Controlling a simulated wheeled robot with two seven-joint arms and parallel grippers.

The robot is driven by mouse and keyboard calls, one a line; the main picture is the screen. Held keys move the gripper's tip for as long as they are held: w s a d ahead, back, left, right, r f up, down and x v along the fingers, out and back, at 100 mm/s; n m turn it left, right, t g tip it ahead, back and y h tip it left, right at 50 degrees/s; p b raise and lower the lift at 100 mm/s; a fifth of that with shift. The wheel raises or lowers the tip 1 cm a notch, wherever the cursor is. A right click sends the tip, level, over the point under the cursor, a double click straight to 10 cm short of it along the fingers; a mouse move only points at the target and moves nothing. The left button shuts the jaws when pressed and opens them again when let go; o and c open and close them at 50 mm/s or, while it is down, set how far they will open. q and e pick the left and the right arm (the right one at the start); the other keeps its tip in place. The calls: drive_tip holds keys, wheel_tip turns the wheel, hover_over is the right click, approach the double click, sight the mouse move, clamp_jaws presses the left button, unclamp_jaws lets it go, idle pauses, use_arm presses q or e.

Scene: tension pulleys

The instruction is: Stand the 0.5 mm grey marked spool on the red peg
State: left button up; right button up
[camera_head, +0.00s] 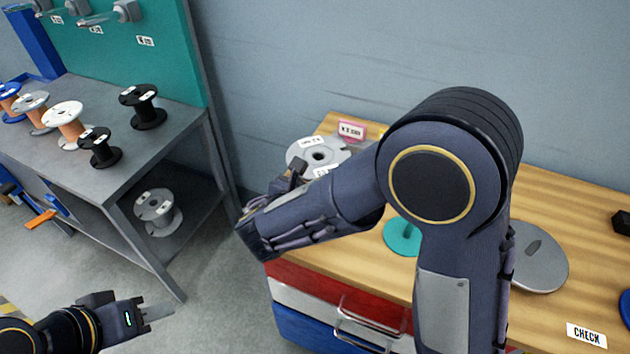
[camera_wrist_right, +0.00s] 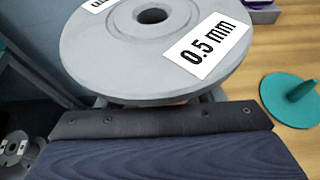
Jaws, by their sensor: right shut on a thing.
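A grey spool (camera_head: 335,155) with a white label is held over the far left part of the wooden worktop. In the right wrist view the same spool (camera_wrist_right: 125,62) is large, and its label reads 0.5 mm. My right gripper (camera_head: 298,172) is shut on this spool below its top flange. The flange and my right arm hide most of the grip. No red peg can be made out in either view. My left gripper (camera_head: 150,312) is at the lower left, over the floor; its jaw gap cannot be judged.
A teal peg (camera_wrist_right: 300,92) on a round base stands on the worktop (camera_head: 575,215); a grey disc (camera_head: 540,262) lies further right. A pink sign (camera_head: 352,130) stands behind the spool. Several spools stand on the left bench (camera_head: 175,115); another grey spool (camera_head: 158,212) is on its lower shelf.

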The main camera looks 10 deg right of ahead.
drive_tip(key=shift+f, duration=0.1)
idle(0.7)
drive_tip(key=shift+f+b, duration=1.2)
drive_tip(key=shift+f, duration=0.15)
idle(0.4)
drive_tip(key=shift+f+b, duration=0.7)
drive_tip(key=shift+f, duration=0.2)
drive_tip(key=shift+r, duration=0.1)
drive_tip(key=o, duration=1.5)
drive_tip(key=shift+p+v, duration=0.45)
drive_tip(key=shift+v, duration=3.4)
